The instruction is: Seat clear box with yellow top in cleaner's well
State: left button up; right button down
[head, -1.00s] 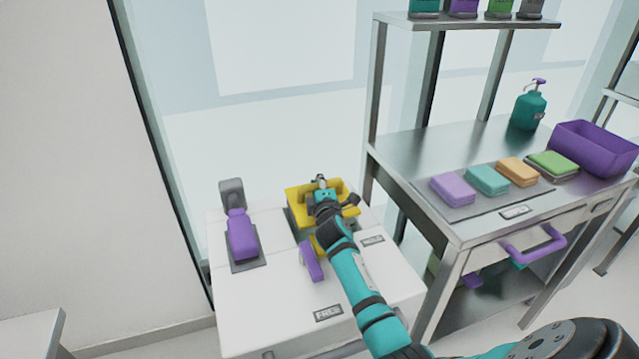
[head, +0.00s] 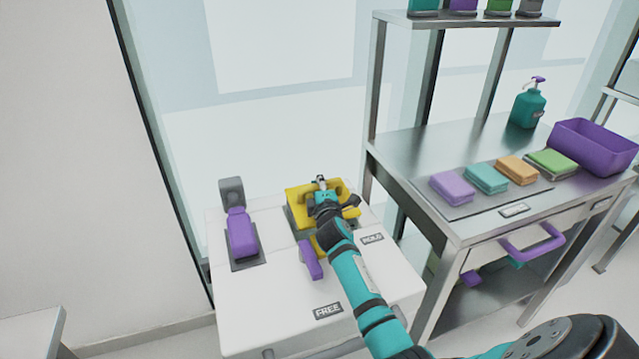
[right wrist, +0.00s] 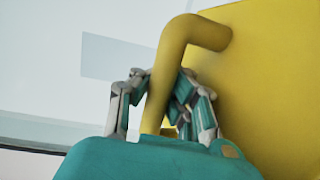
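The yellow top of the box (head: 301,195) shows at the back right of the white cleaner unit (head: 270,310), over a dark recessed area. Its clear body cannot be made out, and my arm hides much of the top. I cannot tell whether the box is fully down in the well. My right gripper (head: 321,184) is at the yellow top. In the right wrist view, its fingers (right wrist: 160,95) are closed around a bent yellow handle (right wrist: 190,40). My left gripper is not in view.
A purple lever (head: 311,260) stands just left of my forearm. A purple part on a dark plate (head: 241,235) is farther left. Labels read FREE (head: 328,310) and HOLD (head: 371,239). A steel table (head: 430,150) with sponges and a purple bin (head: 595,148) stands close on the right.

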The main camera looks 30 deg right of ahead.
jog(key=shift+f, duration=0.1)
jog(key=shift+s+f, duration=0.15)
jog(key=shift+f, duration=0.3)
jog(key=shift+a+f, duration=0.1)
jog(key=shift+s+f+b, duration=0.15)
jog(key=shift+f+b, duration=0.35)
jog(key=shift+b, duration=0.05)
jog(key=c, duration=2)
grip_release()
jog(key=shift+c, duration=0.2)
jog(key=o, duration=0.6)
jog(key=shift+s, duration=0.1)
jog(key=shift+o, duration=0.2)
jog(key=shift+r, duration=0.15)
jog(key=shift+s, duration=0.1)
